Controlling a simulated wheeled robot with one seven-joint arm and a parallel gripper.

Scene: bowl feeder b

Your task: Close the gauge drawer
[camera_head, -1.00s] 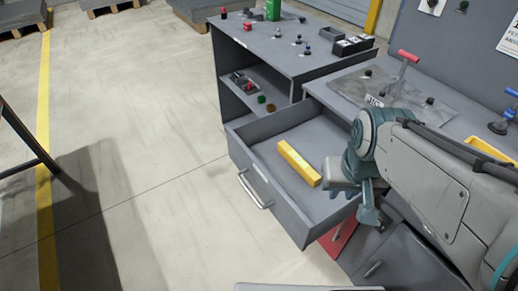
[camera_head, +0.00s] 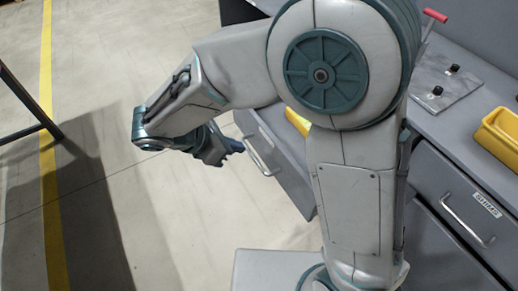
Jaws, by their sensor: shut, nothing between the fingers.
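The gauge drawer (camera_head: 290,176) is the open grey drawer, pulled out from the bench. Its bar handle (camera_head: 262,158) is on the front panel facing left. Part of a yellow block (camera_head: 298,121) shows inside it; the rest is hidden behind my arm. My gripper (camera_head: 238,147) is shut and empty. It is on the outer side of the drawer front, just left of the handle in the picture; I cannot tell whether it touches. My arm covers most of the drawer's inside and its joint with the bench.
A shut drawer labelled SHIMS (camera_head: 455,200) is on the right, below a yellow bin (camera_head: 500,138) on the bench top. A metal plate (camera_head: 440,88) with black knobs lies behind my arm. The floor (camera_head: 90,180) left of the drawer is clear.

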